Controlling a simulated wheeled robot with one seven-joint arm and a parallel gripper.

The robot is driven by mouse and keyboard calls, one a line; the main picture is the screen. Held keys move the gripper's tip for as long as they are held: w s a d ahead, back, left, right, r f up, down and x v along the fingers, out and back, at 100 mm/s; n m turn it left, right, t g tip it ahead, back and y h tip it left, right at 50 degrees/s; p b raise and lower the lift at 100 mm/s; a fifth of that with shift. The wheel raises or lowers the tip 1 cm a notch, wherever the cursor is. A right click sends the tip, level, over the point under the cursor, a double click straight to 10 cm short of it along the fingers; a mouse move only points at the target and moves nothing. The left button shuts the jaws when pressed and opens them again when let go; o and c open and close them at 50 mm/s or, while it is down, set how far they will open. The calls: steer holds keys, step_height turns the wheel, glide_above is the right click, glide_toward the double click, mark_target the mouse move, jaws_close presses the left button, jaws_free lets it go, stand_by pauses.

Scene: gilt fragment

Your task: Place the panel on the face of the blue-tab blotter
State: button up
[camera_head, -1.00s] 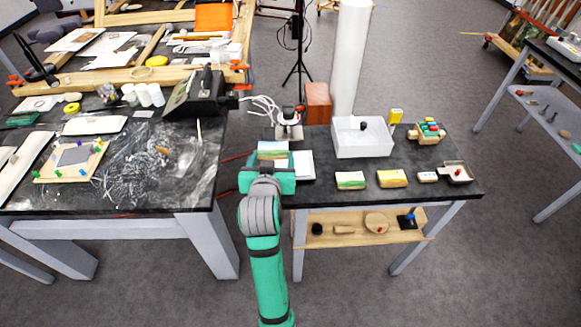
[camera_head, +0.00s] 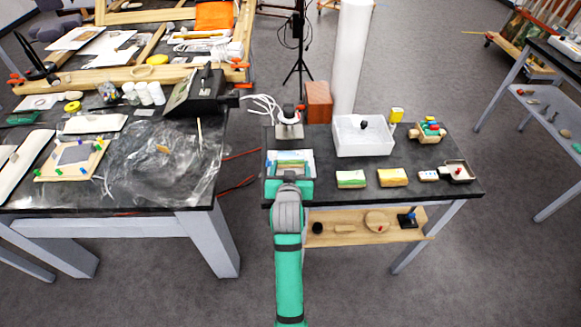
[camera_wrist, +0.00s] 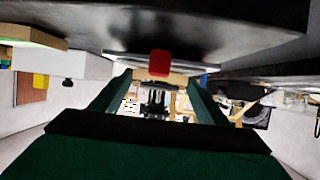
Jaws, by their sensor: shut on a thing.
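My gripper (camera_head: 290,177) is over the front left of the right-hand dark table and is shut on the panel (camera_head: 291,164), a small piece with green and cream bands. The panel is over a white blotter (camera_head: 308,157), which shows around it; a small blue patch shows at the blotter's left edge. I cannot tell whether the panel touches the blotter. In the wrist view, a tan edge of the panel (camera_wrist: 143,75) shows between the two green fingers, with a red thing by it. The rest of the blotter is hidden by the panel and gripper.
A white open box (camera_head: 363,140) stands right of the blotter. A green-and-cream block (camera_head: 351,179) and a yellowish block (camera_head: 393,177) lie along the front. A red-handled device (camera_head: 289,125) and a brown brick (camera_head: 318,103) stand behind. A lower shelf (camera_head: 345,228) holds small items.

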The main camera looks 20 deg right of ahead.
steer(key=shift+f, duration=0.1)
steer(key=o, duration=1.1)
steer(key=shift+r, duration=0.2)
steer(key=shift+s+a+r, duration=0.1)
steer(key=shift+s+a, duration=0.1)
steer(key=shift+s, duration=0.15)
steer(key=v, duration=1.1)
steer(key=shift+s, duration=0.1)
